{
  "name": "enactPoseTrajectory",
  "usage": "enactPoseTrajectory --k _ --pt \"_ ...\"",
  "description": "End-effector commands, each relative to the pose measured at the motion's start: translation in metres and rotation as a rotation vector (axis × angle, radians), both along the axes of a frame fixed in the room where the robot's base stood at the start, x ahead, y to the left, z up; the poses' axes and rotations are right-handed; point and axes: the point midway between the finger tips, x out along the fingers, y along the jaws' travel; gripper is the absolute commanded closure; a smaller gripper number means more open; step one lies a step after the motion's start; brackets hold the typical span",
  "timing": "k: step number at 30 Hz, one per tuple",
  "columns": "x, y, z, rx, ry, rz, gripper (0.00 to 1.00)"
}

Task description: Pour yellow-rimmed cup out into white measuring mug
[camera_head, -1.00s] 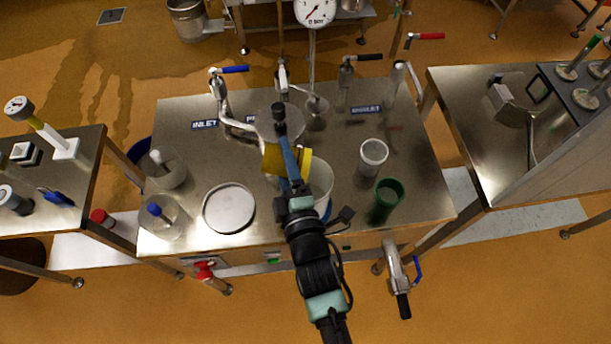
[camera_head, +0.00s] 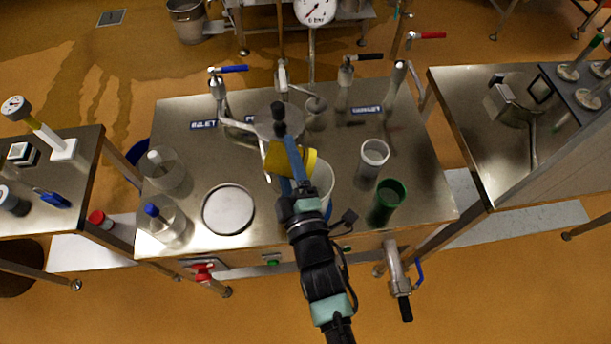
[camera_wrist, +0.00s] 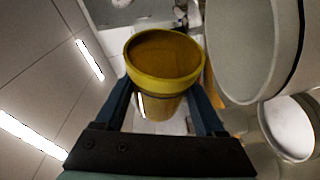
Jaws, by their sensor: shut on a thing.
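My gripper (camera_head: 290,158) is shut on the yellow-rimmed cup (camera_head: 281,161). The cup lies well over on its side, its yellow rim towards the right. In the wrist view the cup (camera_wrist: 165,85) sits between the fingers; its mouth shows a brown-yellow inside, and I cannot tell whether that is contents. The white measuring mug (camera_head: 324,177) stands on the steel table just right of the cup, partly hidden by my arm. What seems to be this mug (camera_wrist: 240,50) looms large at the right of the wrist view. No stream is visible.
A white-rimmed cup (camera_head: 374,153) and a green cup (camera_head: 388,201) stand to the right on the table (camera_head: 335,232). A white round dish (camera_head: 229,209), a blue-capped bottle (camera_head: 163,224) and a clear beaker (camera_head: 162,171) stand left. Pipes and valves (camera_head: 220,90) line the back.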

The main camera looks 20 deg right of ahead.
Motion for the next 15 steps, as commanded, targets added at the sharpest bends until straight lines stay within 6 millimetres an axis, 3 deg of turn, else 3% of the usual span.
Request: enactPoseTrajectory --k 15 --pt "-0.0017 -0.0032 0.0018 0.060 -0.037 0.000 0.92"
